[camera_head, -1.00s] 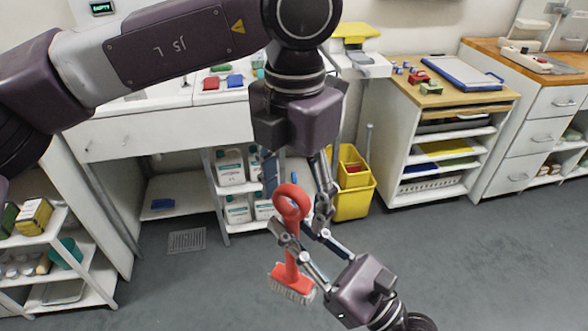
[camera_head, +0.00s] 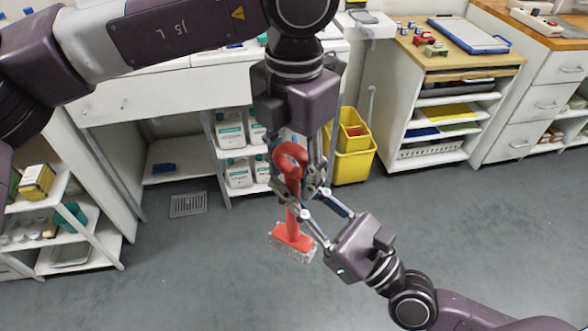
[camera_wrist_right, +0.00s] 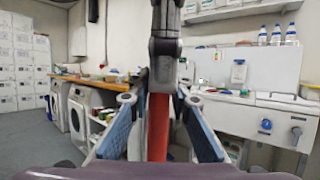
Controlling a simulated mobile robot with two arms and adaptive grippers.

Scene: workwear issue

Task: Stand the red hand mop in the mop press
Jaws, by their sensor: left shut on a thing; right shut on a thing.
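The red hand mop (camera_head: 292,235) hangs upright in the air, its ring at the top and its pale-fringed head at the bottom. My left gripper (camera_head: 297,178) comes down from above and is shut on the mop near the ring. My right gripper (camera_head: 298,203) comes in from the lower right and is shut on the handle below it. In the right wrist view the red handle (camera_wrist_right: 158,125) stands between the right fingers. The yellow mop press (camera_head: 353,160) stands on the floor behind and right of the mop. The left fingers partly hide the upper handle.
Shelves with white jugs (camera_head: 231,131) stand behind the grippers. A wooden-topped shelf unit (camera_head: 455,62) is right of the press. A low rack (camera_head: 95,240) stands at the left. A floor grate (camera_head: 188,204) lies on the grey floor, which is open in front.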

